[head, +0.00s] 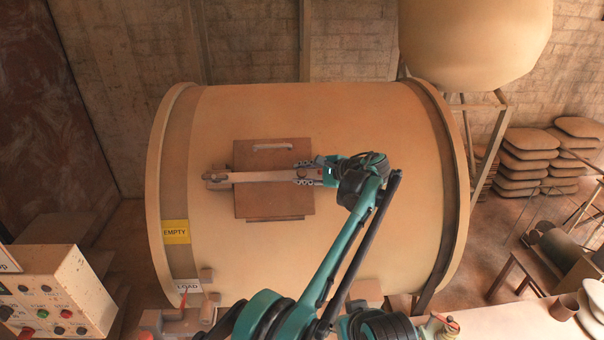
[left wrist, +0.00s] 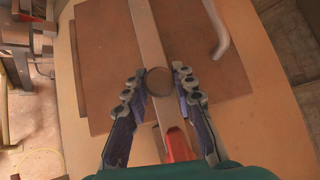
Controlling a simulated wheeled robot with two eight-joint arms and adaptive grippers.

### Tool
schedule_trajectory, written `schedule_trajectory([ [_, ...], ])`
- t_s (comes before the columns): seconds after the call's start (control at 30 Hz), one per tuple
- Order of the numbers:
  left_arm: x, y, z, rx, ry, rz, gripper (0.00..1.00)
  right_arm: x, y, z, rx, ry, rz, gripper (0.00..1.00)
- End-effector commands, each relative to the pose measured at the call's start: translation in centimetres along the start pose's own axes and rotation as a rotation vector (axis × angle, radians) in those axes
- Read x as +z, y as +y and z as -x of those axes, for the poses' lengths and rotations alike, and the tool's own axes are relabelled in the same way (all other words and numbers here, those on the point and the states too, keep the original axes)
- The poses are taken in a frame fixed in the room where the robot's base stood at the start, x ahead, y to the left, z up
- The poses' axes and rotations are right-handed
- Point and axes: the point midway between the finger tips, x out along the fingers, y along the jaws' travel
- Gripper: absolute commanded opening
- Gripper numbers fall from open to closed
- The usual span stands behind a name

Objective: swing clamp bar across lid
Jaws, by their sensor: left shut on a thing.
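The square brown lid (head: 275,205) lies on the side of the large tan drum, with a pale handle (head: 272,146) near its upper edge. The clamp bar (head: 250,177) runs nearly level across the lid, below the handle, from a pivot end (head: 216,179) left of the lid. My left gripper (head: 308,173) is at the bar's right end, by the lid's right edge. In the left wrist view the fingers (left wrist: 160,82) sit on either side of a round knob (left wrist: 159,81) on the bar, shut on it. A red part shows below the knob. My right gripper is not in view.
The drum (head: 370,130) fills the middle, with a yellow EMPTY sign (head: 176,232) and a white LOAD sign (head: 187,286). A control box (head: 55,300) stands at lower left. Stacked sacks (head: 525,160) and a bench (head: 510,322) are at right.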

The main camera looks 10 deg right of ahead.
Motion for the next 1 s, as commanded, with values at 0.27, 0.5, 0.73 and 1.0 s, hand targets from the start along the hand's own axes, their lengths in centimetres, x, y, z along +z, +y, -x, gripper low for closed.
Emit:
schedule_trajectory([
  [0.27,0.3,-0.5,0.1,-0.011,-0.001,-0.002,0.47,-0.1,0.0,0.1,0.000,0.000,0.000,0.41],
  [0.5,0.2,-0.4,0.4,-0.009,-0.001,-0.002,0.47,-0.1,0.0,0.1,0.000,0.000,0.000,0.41],
  [0.73,0.1,-0.4,4.1,-0.010,0.001,-0.004,0.47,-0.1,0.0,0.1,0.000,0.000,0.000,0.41],
  [1.0,0.0,-0.4,9.7,-0.010,0.001,-0.004,0.47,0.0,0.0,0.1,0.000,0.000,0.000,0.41],
])
